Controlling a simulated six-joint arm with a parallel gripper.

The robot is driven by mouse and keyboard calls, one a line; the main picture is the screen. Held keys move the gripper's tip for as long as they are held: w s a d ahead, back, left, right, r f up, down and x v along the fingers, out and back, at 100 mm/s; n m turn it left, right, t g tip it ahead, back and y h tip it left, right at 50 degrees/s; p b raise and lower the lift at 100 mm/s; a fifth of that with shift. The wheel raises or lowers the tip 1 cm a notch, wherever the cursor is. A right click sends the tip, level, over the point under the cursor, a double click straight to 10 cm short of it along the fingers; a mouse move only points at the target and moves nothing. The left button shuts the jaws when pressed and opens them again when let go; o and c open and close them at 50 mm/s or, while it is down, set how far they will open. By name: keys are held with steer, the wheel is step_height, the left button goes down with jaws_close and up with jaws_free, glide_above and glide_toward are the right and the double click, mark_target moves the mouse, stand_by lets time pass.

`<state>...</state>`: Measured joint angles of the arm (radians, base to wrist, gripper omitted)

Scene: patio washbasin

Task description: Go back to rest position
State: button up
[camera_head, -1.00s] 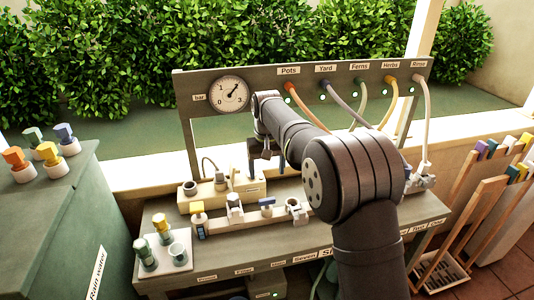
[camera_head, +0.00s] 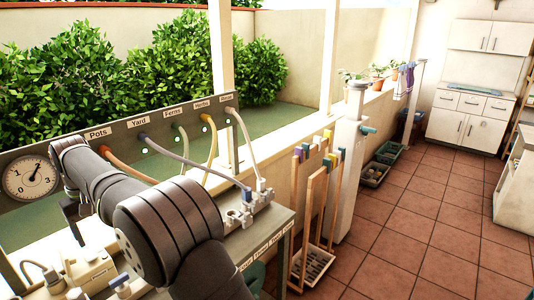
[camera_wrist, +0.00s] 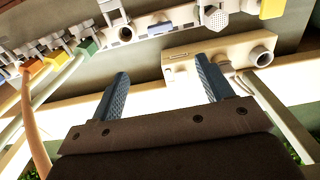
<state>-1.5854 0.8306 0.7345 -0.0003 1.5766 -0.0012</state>
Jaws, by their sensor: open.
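My gripper (camera_wrist: 166,92) is open, its two dark ridged fingers spread apart with nothing between them in the wrist view. Beyond the fingers in that view are a cream block with a round socket (camera_wrist: 222,58) and a row of pale fittings. In the head view my gripper (camera_head: 75,222) hangs at the lower left, in front of the hose panel and apart from it. Its fingertips are small and partly hidden there.
The hose panel (camera_head: 117,136) with a round gauge (camera_head: 29,178) stands behind my arm. Several hoses run from it to the bench (camera_head: 262,228). Wooden-handled tools stand in a rack (camera_head: 312,264) right of the bench.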

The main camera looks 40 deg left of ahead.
mark_target(118, 278)
step_height(118, 278, down, 18)
steer(key=shift+r, duration=0.2)
stand_by(0.4)
steer(key=shift+r, duration=0.1)
